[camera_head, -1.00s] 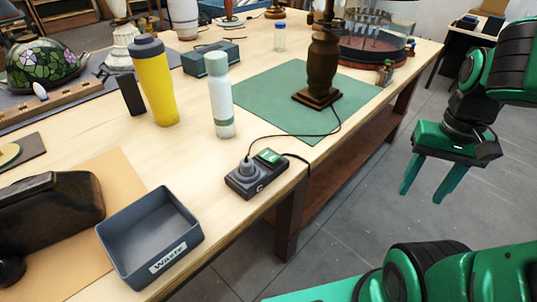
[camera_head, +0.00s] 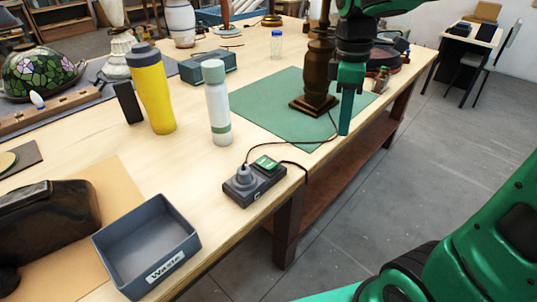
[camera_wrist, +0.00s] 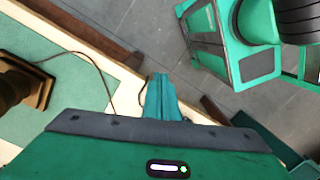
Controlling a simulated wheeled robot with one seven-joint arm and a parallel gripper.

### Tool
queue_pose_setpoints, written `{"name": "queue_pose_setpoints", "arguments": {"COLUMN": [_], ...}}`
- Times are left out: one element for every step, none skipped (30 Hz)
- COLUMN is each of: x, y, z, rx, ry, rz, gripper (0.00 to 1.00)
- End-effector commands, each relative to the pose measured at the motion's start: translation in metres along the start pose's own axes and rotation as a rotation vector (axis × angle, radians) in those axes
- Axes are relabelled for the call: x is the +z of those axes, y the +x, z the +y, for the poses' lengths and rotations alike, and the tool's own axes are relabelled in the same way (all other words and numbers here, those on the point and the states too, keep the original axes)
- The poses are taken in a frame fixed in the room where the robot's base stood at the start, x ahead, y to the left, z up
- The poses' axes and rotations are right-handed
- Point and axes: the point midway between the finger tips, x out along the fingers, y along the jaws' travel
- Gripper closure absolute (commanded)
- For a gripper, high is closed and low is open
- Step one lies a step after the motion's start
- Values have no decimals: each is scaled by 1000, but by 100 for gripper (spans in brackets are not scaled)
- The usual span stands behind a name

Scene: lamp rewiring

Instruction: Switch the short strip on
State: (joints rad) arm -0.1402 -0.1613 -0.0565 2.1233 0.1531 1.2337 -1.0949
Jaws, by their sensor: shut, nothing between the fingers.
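The short strip (camera_head: 250,189) is a small dark grey power strip lying near the front edge of the workbench in the head view. A round grey plug (camera_head: 242,175) sits in its left end, and a green rocker switch (camera_head: 265,163) is on its right part. I cannot tell the switch's state. My gripper (camera_head: 345,128) points down, fingers together and empty, to the right of the strip and higher, near the lamp base. In the wrist view my closed fingers (camera_wrist: 161,98) are over the bench edge; the strip is not visible there.
The brown lamp base (camera_head: 317,85) stands on the green mat (camera_head: 270,105), with a black cord (camera_head: 310,141) running to the strip. A white bottle (camera_head: 217,105), a yellow bottle (camera_head: 152,90) and a grey waste bin (camera_head: 147,245) stand left of the strip. Bare wood surrounds the strip.

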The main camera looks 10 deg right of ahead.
Motion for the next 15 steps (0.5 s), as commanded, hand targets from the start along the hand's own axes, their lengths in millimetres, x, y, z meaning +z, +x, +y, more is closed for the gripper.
{"name": "queue_pose_setpoints", "arguments": {"x": [-21,-33,-48,-60,-71,-86,-97,-107,-120,-129,-138,-147,-154,-160,-166], "y": [-5,-7,-11,-13,-16,-19,-20,-22,-24,-26,-27,-28,-30,-30,-31], "z": [2,2,2,1,1,-1,-3,-5,-7,-9,-12,-15,-16,-18,-20], "rx": [-2,-3,-5,-8,-9,-11,-14,-17,-19,-22,-24,-28,-29,-30,-33], "ry": [-120,-192,-289,-360,-432,-524,-592,-655,-736,-792,-845,-908,-949,-987,-1029], "rz": [-5,-8,-11,-13,-15,-17,-19,-20,-21,-21,-22,-23,-23,-22,-23], "gripper": [100,100,100,100,100,100,100,100,100,100,100,100,100,100,100]}}
